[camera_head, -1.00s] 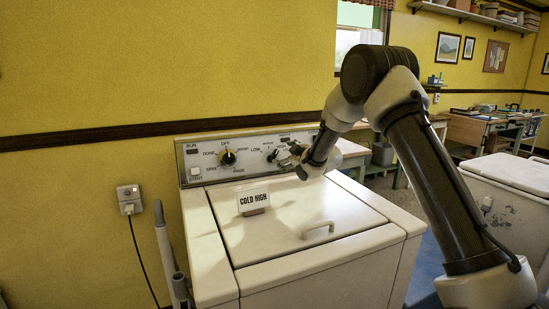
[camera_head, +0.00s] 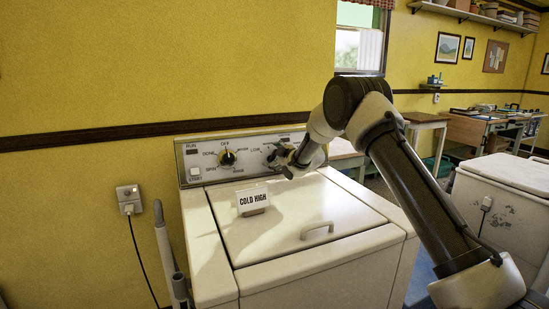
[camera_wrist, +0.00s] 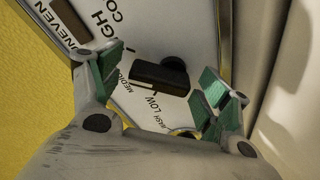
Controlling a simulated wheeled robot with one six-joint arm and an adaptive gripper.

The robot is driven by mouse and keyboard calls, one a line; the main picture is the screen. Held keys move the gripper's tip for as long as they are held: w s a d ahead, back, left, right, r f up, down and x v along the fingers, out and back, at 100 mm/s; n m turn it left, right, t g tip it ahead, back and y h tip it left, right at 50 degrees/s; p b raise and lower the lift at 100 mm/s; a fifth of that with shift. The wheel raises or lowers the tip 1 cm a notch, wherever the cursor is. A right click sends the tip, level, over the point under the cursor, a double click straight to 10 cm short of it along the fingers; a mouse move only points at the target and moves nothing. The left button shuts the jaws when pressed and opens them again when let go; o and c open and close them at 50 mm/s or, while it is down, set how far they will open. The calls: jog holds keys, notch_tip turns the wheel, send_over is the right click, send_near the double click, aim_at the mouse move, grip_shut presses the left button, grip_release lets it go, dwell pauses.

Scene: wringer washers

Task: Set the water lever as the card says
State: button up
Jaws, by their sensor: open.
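The card (camera_head: 253,199) stands on the washer lid and reads "COLD HIGH". In the wrist view a dark lever (camera_wrist: 160,77) sits on the control panel (camera_wrist: 130,100), which shows turned, with the labels HIGH, MEDIUM, LOW, WASH and a partly hidden COLD around it. I cannot tell for sure which label the lever points at. My gripper (camera_wrist: 164,80) is open, its green-padded fingers on either side of the lever and apart from it. In the head view my gripper (camera_head: 283,159) is at the right part of the panel and hides the lever.
The black dial (camera_head: 227,157) is left of my gripper on the same panel. The washer lid (camera_head: 290,215) has a raised handle (camera_head: 317,230). A wall outlet with a cord (camera_head: 129,198) is at the left. Another white washer (camera_head: 505,190) stands at the right.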

jog(key=c, duration=1)
jog(key=shift+d+f+m, duration=0.1)
jog(key=shift+m, duration=0.9)
jog(key=o, duration=1)
jog(key=shift+t, duration=0.3)
jog(key=v, duration=1.2)
